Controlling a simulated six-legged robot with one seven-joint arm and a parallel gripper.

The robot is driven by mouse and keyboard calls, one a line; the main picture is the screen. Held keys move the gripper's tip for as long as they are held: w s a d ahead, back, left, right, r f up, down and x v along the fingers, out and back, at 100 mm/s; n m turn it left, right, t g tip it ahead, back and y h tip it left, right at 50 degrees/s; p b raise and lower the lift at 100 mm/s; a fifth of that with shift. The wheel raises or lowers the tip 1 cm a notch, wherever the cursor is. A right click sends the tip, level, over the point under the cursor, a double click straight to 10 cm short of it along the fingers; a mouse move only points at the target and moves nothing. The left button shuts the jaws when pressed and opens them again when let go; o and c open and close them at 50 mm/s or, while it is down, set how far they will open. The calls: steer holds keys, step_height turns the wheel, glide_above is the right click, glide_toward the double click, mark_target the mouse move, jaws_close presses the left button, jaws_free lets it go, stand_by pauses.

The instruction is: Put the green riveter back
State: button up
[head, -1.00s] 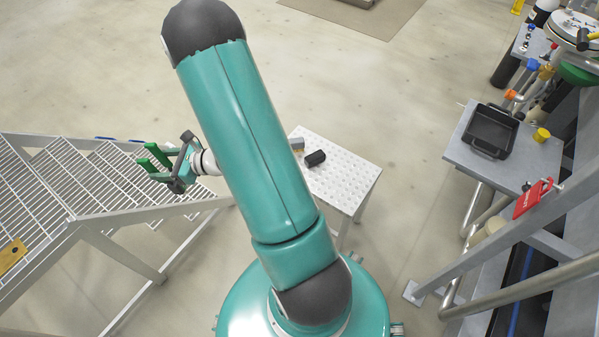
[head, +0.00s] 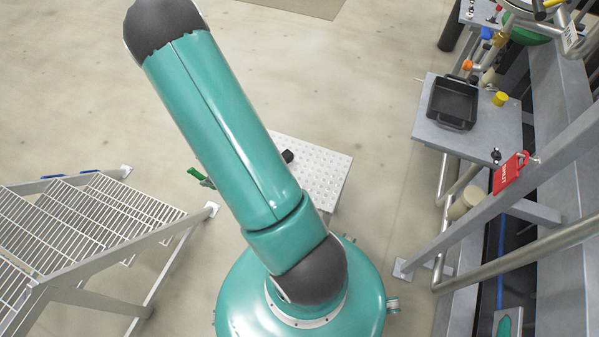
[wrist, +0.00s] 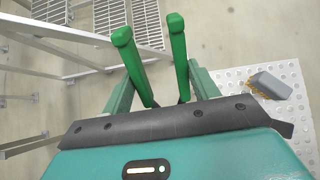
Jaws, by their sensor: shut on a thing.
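The green riveter shows in the wrist view as two long green handles (wrist: 177,45) that spread apart away from me. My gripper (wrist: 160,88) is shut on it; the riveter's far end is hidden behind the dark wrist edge. In the head view only a small green part of the riveter (head: 201,177) shows at the left edge of my teal arm, and my gripper is hidden behind the arm. The riveter is held in the air, left of a white perforated table (head: 325,172).
Metal steps (head: 95,225) stand left. At right, a grey shelf (head: 430,130) holds a black tray (head: 453,88) and yellow cap (head: 500,98). A red tag (head: 510,172) hangs beside railings.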

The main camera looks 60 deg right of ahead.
steer(key=s+d+f+m+g+h, duration=0.1)
steer(key=s+d+f+m+g, duration=0.3)
steer(key=s+d, duration=0.45)
steer(key=s+d+f+m+g+h, duration=0.1)
steer(key=s+d+f+m+g, duration=0.1)
steer(key=s+d+m+g, duration=0.5)
steer(key=s+d+f, duration=0.1)
steer(key=d+f, duration=0.1)
steer(key=d, duration=0.2)
steer(key=s+d+f+n+t, duration=0.1)
steer(key=d+f, duration=0.2)
steer(key=d, duration=0.2)
steer(key=s+d+f+t, duration=0.1)
steer(key=d+f, duration=0.2)
steer(key=d, duration=0.1)
steer(key=shift+s+d+f+n+y, duration=0.15)
steer(key=shift+s+d+n+y, duration=0.15)
steer(key=shift+d+f, duration=0.35)
steer(key=shift+f, duration=0.1)
step_height(320, 180, down, 3)
steer(key=shift+d+f, duration=0.1)
